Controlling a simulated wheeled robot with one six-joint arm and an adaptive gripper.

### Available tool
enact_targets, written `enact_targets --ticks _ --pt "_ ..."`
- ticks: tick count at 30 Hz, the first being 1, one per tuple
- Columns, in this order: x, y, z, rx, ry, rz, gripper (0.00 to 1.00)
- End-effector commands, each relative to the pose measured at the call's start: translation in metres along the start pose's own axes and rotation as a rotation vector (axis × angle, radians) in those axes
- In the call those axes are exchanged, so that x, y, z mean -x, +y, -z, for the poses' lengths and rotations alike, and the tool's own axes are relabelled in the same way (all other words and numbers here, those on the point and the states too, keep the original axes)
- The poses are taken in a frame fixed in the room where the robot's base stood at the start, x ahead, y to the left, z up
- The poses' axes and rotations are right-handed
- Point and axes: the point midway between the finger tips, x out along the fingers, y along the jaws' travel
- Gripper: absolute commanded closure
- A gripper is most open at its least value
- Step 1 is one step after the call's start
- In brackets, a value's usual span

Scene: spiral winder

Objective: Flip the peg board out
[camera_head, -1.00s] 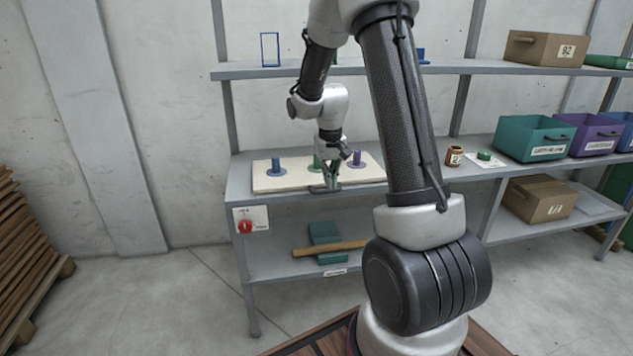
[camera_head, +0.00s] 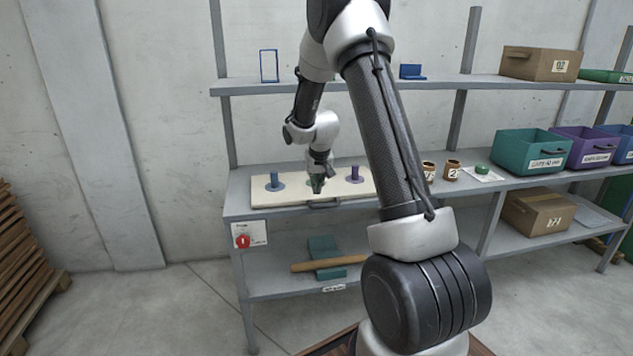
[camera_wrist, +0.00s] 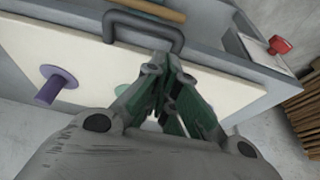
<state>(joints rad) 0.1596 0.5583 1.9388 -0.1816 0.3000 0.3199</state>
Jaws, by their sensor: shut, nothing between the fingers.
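The peg board (camera_head: 295,197) is a cream panel lying flat on the middle shelf.
A red knob (camera_head: 243,241) on a white plate is at the shelf's front left corner. A wooden rod (camera_head: 328,263) and teal block lie on the lower shelf. Jars (camera_head: 452,170), a green button (camera_head: 482,169) and bins (camera_head: 531,150) stand at right. An upper shelf (camera_head: 455,83) runs overhead.

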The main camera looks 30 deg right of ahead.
Motion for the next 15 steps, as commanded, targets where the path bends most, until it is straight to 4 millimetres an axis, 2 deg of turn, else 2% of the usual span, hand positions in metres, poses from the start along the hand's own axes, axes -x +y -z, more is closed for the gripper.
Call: enact_targets --ticks 1,6,10,15 --pt "-0.011 0.000 -0.001 0.001 -0.004 -0.001 1.00" --pt "-0.038 0.000 -0.001 0.001 -0.002 0.000 1.00" --pt "-0.051 0.000 -0.001 0.001 -0.002 -0.001 1.00" --pt "-0.056 0.000 0.000 0.001 0.001 0.000 1.00"
